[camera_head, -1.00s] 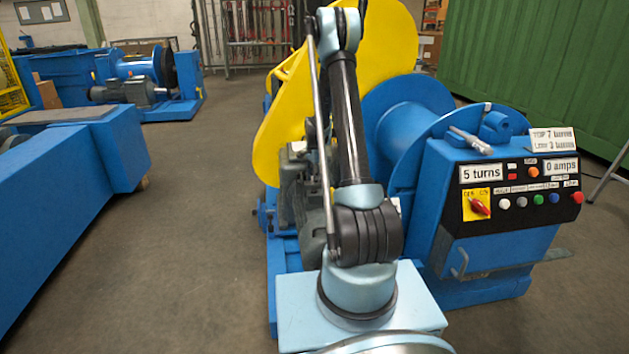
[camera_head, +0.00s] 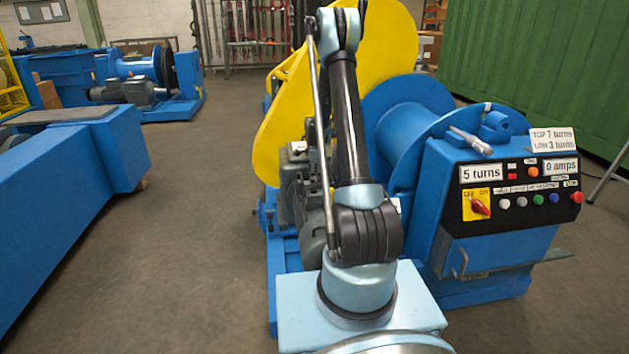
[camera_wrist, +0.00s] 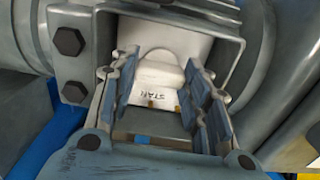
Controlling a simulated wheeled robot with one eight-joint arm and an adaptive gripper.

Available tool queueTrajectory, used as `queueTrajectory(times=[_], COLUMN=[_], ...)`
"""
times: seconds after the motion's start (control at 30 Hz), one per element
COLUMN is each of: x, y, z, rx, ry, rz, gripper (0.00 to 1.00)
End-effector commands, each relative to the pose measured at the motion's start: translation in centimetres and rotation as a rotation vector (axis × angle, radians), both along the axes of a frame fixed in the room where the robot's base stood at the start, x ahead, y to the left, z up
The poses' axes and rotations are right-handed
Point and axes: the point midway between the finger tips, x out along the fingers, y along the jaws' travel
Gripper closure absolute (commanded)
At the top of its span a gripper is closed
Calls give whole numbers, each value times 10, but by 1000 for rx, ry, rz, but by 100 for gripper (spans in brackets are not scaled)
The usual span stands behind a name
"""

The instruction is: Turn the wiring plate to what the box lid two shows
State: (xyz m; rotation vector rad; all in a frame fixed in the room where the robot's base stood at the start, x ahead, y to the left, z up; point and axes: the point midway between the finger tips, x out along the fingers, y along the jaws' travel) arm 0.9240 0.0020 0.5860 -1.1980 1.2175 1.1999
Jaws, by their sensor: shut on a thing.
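In the wrist view the wiring plate (camera_wrist: 152,98) is a pale white piece with a raised rounded grip, inside an open grey metal box (camera_wrist: 228,45). Dark lettering on it looks like "STAR", though it is small and blurred. My gripper (camera_wrist: 163,78) has its two blue-padded fingers on either side of the raised grip, shut on it. The fingers hide the plate's sides. I cannot identify box lid two in either view. In the head view my gripper is hidden; my arm stands in front of the grey motors (camera_head: 300,190).
A yellow guard (camera_head: 385,45) and a blue drum (camera_head: 405,125) stand behind my arm. To the right, a blue control box (camera_head: 505,250) reads "5 turns" and "0 amps". A card (camera_head: 552,140) on it reads "TOP 7 turns, LOW 3 turns".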

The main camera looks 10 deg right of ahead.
Motion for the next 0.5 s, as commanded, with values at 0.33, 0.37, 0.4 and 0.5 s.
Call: queueTrajectory(times=[0.33,0.37,0.4,0.5], x=[2,1,1,1], y=[1,1,1,0], z=[0,0,0,1], rx=[1,1,1,1], ry=[-3,-3,-2,-2], rz=[1,1,1,1], gripper=[48,48,48,48])
